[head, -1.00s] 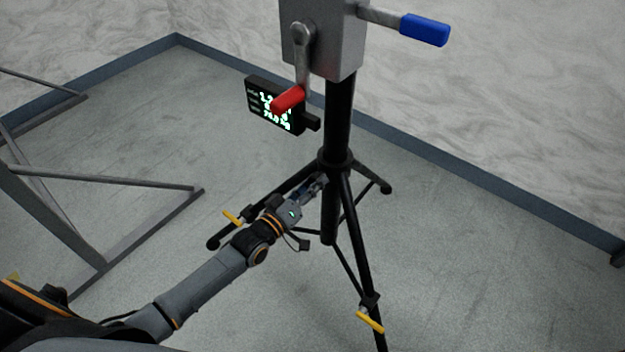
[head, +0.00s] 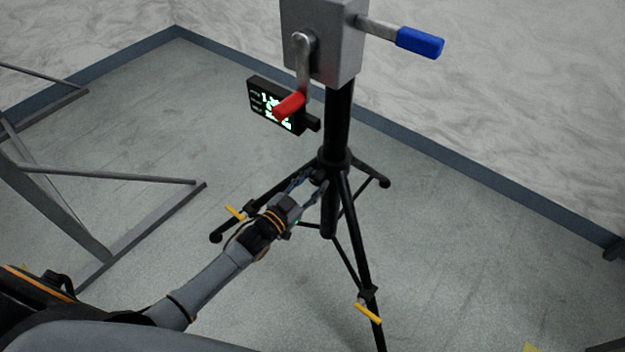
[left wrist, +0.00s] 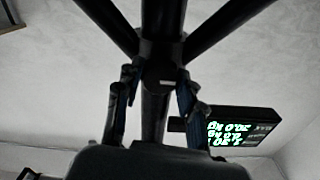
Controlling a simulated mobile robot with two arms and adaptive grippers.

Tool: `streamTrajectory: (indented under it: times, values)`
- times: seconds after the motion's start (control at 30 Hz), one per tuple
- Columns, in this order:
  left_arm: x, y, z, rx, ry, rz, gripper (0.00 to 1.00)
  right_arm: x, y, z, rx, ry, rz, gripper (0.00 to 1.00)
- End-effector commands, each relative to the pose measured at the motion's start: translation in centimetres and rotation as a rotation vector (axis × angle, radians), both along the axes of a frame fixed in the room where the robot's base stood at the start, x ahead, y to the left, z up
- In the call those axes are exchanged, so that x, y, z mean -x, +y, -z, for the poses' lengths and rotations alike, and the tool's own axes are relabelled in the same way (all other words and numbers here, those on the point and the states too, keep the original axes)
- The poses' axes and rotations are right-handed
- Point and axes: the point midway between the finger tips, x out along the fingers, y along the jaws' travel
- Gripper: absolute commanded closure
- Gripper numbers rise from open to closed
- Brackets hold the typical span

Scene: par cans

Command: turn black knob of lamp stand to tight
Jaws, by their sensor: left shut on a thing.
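The black lamp stand (head: 337,125) stands upright on its tripod legs. Its black knob (head: 317,175) is small and dark at the collar where the legs meet, facing my arm. My left gripper (head: 313,181) reaches in from the lower left, with its fingers on either side of the knob. In the left wrist view the knob (left wrist: 163,76) sits between the two fingertips, below the collar and in front of the pole. The gripper is shut on it. The knob's far side is hidden. My right gripper is not in view.
A grey box on the stand carries a red-handled crank (head: 290,105) and a blue handle (head: 420,42). A lit display (head: 270,103) hangs above my gripper. Yellow levers (head: 368,313) sit on the legs. A grey metal frame (head: 110,175) stands at left. Open floor lies at right.

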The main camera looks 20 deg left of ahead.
Motion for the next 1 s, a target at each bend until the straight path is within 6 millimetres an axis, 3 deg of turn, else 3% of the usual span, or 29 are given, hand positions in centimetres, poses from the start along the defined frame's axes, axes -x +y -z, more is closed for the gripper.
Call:
streamTrajectory:
  times: [0.53, 1.0]
  values:
    - [0.1, 0.0, 0.3, -0.49, -0.171, 0.0, 0.93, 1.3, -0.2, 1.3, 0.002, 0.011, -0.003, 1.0]
    - [0.1, 0.1, 0.3, -0.905, -0.324, 0.0, 0.93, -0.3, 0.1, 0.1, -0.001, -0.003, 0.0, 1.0]
